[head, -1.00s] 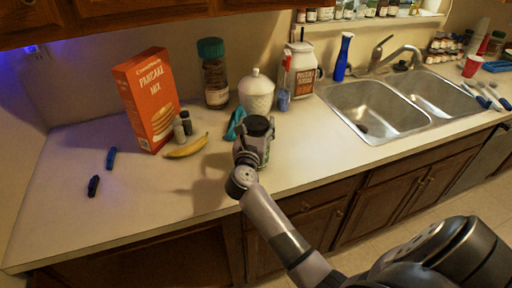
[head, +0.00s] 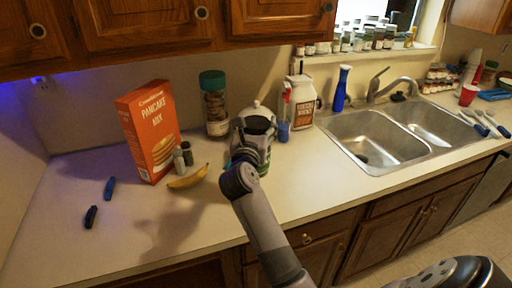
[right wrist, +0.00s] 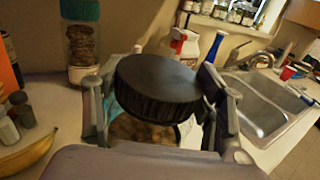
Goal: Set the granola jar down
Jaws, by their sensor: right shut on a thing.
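The granola jar, with a wide black lid (head: 258,125) and a clear body with tan contents (right wrist: 145,132), is in my right gripper (head: 248,152). In the right wrist view the gripper's fingers (right wrist: 158,110) stand on both sides of the jar, closed on it. The jar looks upright and appears held above the counter (head: 120,235), its shadow falling apart from it to the left. It hides much of the white canister (head: 259,107) behind it. My left gripper is not in view.
An orange pancake mix box (head: 150,130), small shakers (head: 183,156), a banana (head: 188,178) and a teal-lidded jar (head: 214,105) stand left of the held jar. A white jug (head: 301,102) and blue bottle (head: 341,88) are right, before the sink (head: 375,140). The front left counter is mostly clear.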

